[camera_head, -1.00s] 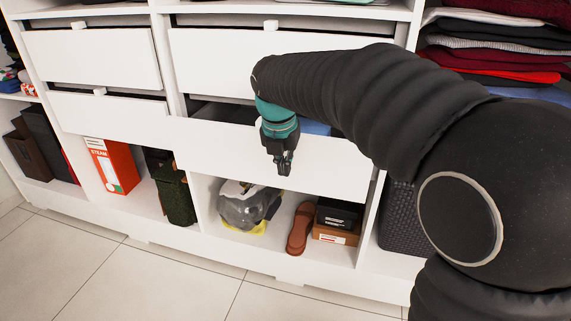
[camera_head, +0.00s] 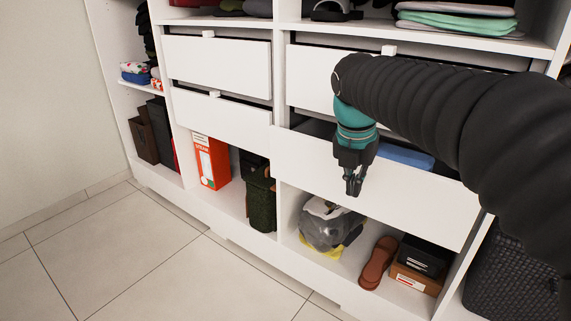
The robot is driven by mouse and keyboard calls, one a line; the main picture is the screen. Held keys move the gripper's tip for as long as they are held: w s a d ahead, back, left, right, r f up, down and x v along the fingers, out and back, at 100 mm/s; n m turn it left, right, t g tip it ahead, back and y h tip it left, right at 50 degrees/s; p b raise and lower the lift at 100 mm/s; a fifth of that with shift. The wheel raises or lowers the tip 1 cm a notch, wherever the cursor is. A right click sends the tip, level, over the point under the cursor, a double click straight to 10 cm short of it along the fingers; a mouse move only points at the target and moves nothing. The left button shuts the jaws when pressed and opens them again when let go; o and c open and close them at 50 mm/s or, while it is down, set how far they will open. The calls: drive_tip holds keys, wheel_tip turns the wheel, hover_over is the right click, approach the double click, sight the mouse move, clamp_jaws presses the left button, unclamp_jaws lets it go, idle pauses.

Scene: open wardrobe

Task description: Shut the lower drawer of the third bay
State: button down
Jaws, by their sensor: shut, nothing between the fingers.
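The lower drawer (camera_head: 425,205) of the third bay stands pulled out, its white front forward of the cabinet frame. Its open top shows a blue folded item (camera_head: 405,156) inside. My gripper (camera_head: 353,192) is shut and empty, pointing down in front of the left half of this drawer front. I cannot tell whether it touches the front. My arm hides part of the drawer's interior and of the drawer above.
The upper drawer (camera_head: 310,80) of this bay looks shut. Below the open drawer are a grey bag (camera_head: 325,225), brown shoes (camera_head: 378,262) and boxes (camera_head: 425,257). The second bay has two drawers (camera_head: 218,62) and an orange box (camera_head: 210,162). Floor (camera_head: 130,255) is clear at left.

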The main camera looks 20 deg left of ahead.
sight(275, 152)
drive_tip(key=s+a+f+m+t+y+b, duration=0.1)
drive_tip(key=s+a+f+y+b, duration=0.15)
drive_tip(key=a+f, duration=0.7)
drive_tip(key=s+a+f+t+y+b, duration=0.15)
drive_tip(key=a+f+y, duration=0.25)
drive_tip(key=a+f, duration=0.55)
drive_tip(key=w+r+m+t+y, duration=0.4)
drive_tip(key=w+r+m+t, duration=0.2)
drive_tip(key=r+m+t, duration=0.5)
drive_tip(key=shift+n+g, duration=0.45)
drive_tip(key=shift+n, duration=0.45)
drive_tip(key=x, duration=0.8)
drive_tip(key=d+x, duration=0.1)
drive_tip(key=x, duration=0.3)
drive_tip(key=shift+w+r, duration=0.15)
drive_tip(key=shift+w, duration=0.4)
drive_tip(key=shift+w+d, duration=0.1)
drive_tip(key=shift+w, duration=0.6)
